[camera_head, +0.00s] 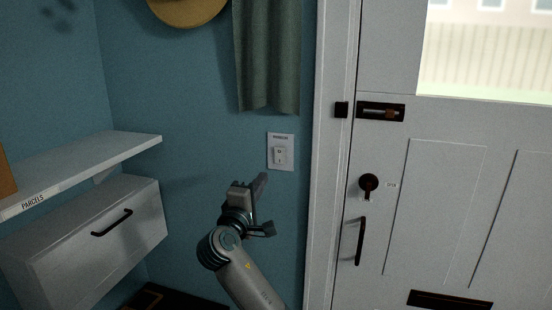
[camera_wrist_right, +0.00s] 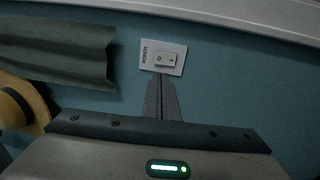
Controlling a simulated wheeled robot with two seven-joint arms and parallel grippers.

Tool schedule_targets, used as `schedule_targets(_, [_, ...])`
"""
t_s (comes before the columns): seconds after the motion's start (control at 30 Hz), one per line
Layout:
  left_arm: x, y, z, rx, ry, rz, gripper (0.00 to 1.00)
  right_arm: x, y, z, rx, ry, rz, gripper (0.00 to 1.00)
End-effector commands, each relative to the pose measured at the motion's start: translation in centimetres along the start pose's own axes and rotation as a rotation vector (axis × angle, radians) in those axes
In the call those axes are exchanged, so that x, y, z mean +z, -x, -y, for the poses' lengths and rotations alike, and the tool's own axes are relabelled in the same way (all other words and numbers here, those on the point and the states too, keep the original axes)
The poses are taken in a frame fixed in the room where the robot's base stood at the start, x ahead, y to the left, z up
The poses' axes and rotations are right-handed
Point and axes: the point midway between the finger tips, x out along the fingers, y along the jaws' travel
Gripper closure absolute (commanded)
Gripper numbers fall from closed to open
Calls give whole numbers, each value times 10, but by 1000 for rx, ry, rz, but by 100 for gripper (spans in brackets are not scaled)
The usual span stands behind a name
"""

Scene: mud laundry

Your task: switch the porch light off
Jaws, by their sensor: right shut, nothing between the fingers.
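The porch light switch (camera_head: 280,153) is a white plate with a rocker on the blue wall, between the hanging cloth and the door frame. In the right wrist view the plate (camera_wrist_right: 163,58) reads "PORCH", and its rocker carries a circle mark and a line mark. My right gripper (camera_head: 262,182) is shut and empty, just below and left of the plate in the head view. In the wrist view its closed fingertips (camera_wrist_right: 161,78) point at the plate's lower edge, close to the rocker; I cannot tell whether they touch. My left gripper is not in view.
A grey-green cloth (camera_head: 267,60) and a straw hat (camera_head: 187,10) hang above. A white door (camera_head: 440,200) with a bolt, lock and handle stands right. A shelf (camera_head: 90,168) marked "PARCELS" and a white cabinet (camera_head: 95,245) are left.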

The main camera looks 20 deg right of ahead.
Motion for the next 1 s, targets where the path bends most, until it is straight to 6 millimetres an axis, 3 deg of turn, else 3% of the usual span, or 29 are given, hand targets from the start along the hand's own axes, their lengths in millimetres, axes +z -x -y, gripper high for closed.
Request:
schedule_targets(0.27, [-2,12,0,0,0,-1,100,1,-26,-3,1,2,3,100])
schedule_targets(0.8, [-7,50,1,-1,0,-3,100,1,-116,-4,-1,3,2,100])
schedule_targets(1.0, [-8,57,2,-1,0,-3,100,0,-133,-2,0,1,1,100])
